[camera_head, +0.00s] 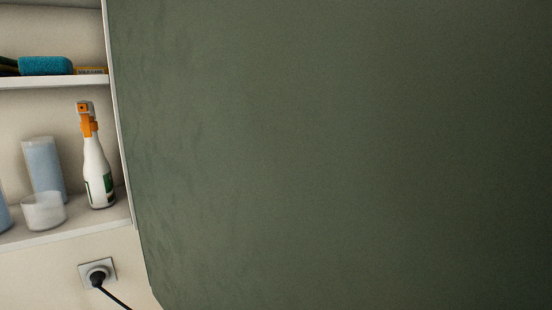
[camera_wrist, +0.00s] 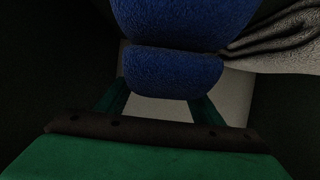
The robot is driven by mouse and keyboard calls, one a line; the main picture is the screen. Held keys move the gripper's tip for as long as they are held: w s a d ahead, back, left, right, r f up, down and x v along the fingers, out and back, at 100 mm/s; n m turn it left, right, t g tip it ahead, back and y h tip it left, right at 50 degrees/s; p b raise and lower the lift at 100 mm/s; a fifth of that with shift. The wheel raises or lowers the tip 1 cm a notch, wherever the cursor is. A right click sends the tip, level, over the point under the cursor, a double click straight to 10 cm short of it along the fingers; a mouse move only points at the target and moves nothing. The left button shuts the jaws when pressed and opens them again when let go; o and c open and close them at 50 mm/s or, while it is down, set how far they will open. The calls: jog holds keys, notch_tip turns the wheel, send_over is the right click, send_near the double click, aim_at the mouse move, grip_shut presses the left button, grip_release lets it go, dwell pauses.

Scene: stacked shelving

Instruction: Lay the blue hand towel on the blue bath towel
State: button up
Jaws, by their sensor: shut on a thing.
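In the wrist view, a blue hand towel (camera_wrist: 172,72) with a rounded, folded edge lies between the two green fingers of my gripper (camera_wrist: 164,93). My gripper is shut on it. A larger blue towel, which looks like the blue bath towel (camera_wrist: 180,20), shows just beyond it at the top of the wrist view. The two look close together, but I cannot tell whether they touch. Neither towel nor my gripper shows in the head view.
A grey towel (camera_wrist: 285,40) lies right of the blue towels. A pale surface (camera_wrist: 160,108) shows below. In the head view, shelves at left hold a spray bottle (camera_head: 97,160), a glass (camera_head: 43,210) and a teal rolled item (camera_head: 45,66). A close dark green surface blocks the rest.

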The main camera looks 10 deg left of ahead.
dwell(0.4)
jog(key=o, duration=1.2)
